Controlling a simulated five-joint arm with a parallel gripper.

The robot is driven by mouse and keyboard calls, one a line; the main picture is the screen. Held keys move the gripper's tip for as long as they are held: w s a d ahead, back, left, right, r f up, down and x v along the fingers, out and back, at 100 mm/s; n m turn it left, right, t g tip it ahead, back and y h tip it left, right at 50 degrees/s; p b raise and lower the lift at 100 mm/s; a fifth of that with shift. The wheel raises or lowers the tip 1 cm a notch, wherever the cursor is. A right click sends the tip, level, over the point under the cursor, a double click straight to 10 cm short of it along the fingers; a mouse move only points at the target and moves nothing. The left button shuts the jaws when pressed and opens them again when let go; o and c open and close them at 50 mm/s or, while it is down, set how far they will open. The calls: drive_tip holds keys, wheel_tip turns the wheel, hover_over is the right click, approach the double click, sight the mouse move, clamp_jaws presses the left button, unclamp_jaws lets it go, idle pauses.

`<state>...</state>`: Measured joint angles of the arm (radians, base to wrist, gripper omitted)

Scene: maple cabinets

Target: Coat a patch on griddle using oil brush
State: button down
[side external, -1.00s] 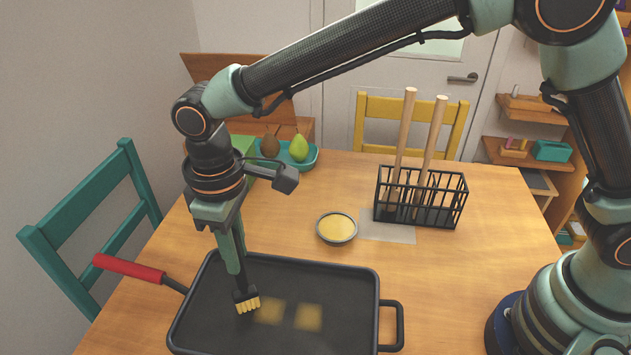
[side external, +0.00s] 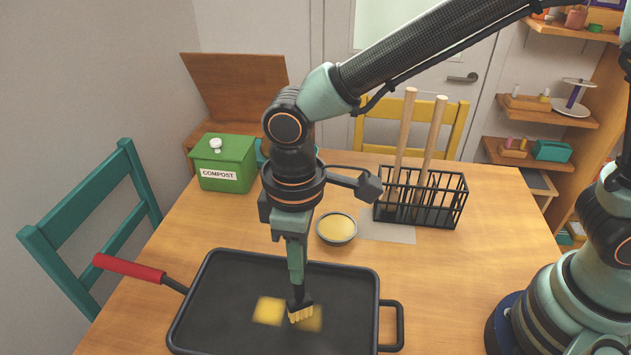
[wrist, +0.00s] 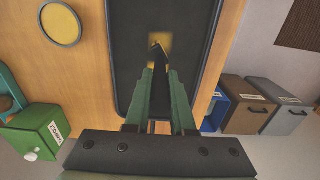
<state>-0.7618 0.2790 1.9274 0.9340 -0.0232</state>
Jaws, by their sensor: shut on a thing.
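The black griddle (side external: 225,300) lies on the table; it also shows in the wrist view (wrist: 125,60). Two yellowish patches mark its surface: a bright left patch (side external: 269,310) and a fainter right patch (side external: 316,322). My gripper (side external: 297,278) is shut on the oil brush (side external: 298,296) and holds it nearly upright, bristles down. The pale bristles are at the right patch and cover part of it; I cannot tell whether they press on the surface. In the wrist view the brush (wrist: 158,75) runs out between my green fingers. A bowl of yellow oil (side external: 337,228) stands behind the griddle.
A red handle (side external: 128,268) sticks out left of the griddle. A green compost bin (side external: 222,165) stands at the back left. The table right of the griddle is clear.

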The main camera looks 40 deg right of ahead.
drive_tip(key=shift+w+a, duration=3.45)
drive_tip(key=shift+w, duration=1.1)
drive_tip(key=shift+s+d, duration=4.75)
drive_tip(key=shift+d, duration=1)
wheel_tip(320, 180, up, 8)
